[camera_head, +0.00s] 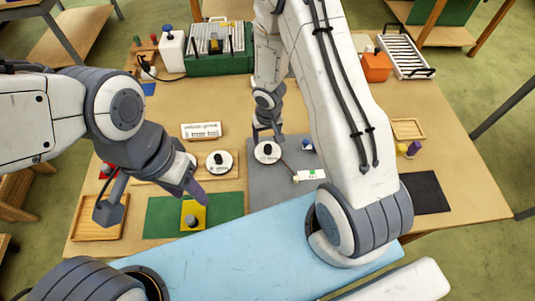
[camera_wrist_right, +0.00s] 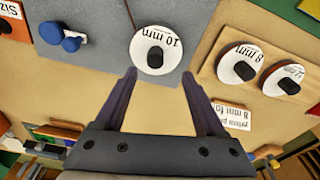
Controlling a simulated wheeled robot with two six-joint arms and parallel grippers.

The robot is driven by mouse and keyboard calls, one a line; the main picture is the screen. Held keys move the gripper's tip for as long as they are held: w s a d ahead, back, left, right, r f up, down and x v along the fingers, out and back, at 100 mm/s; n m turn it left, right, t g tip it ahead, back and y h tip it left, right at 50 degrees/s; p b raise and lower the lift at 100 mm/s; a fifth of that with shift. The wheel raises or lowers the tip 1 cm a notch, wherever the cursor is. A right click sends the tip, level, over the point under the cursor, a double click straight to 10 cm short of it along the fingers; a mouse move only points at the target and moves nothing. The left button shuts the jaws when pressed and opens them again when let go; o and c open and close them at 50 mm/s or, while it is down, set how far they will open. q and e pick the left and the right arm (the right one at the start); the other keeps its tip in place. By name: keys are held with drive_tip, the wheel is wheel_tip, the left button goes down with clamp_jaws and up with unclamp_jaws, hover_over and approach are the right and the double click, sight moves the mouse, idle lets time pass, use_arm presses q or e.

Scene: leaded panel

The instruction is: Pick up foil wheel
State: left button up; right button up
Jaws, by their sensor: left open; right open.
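Three white foil wheels with black knobs are in view. One marked 10 mm (camera_wrist_right: 145,37) lies on the grey mat; it also shows in the head view (camera_head: 267,157). One marked 8 mm (camera_wrist_right: 233,57) and a third (camera_wrist_right: 272,83), whose marking is hard to read, lie on a wooden board; the 8 mm wheel shows in the head view (camera_head: 219,168). My right gripper (camera_wrist_right: 160,75) is open and empty, pointing at the near edge of the 10 mm wheel in the wrist view. My left gripper (camera_head: 155,201) is open over the table's left side, partly hiding the third wheel.
A white sign (camera_head: 201,131) reading partly "8 mm foi" stands behind the board. A green mat (camera_head: 160,217) holds a yellow block (camera_head: 186,220). A blue-ended item (camera_wrist_right: 60,38) lies beside the 10 mm wheel. A green box (camera_head: 218,63) stands at the back.

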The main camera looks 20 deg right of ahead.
sight(268, 146)
drive_tip(key=f+b, duration=0.1)
drive_tip(key=f, duration=0.1)
drive_tip(key=f+b, duration=0.2)
drive_tip(key=f, duration=0.1)
drive_tip(key=w+f+b, duration=0.1)
drive_tip(key=f, duration=0.1)
drive_tip(key=shift+d+f+b, duration=0.2)
drive_tip(key=shift+d+b, duration=0.2)
drive_tip(key=shift+r, duration=0.1)
clamp_jaws()
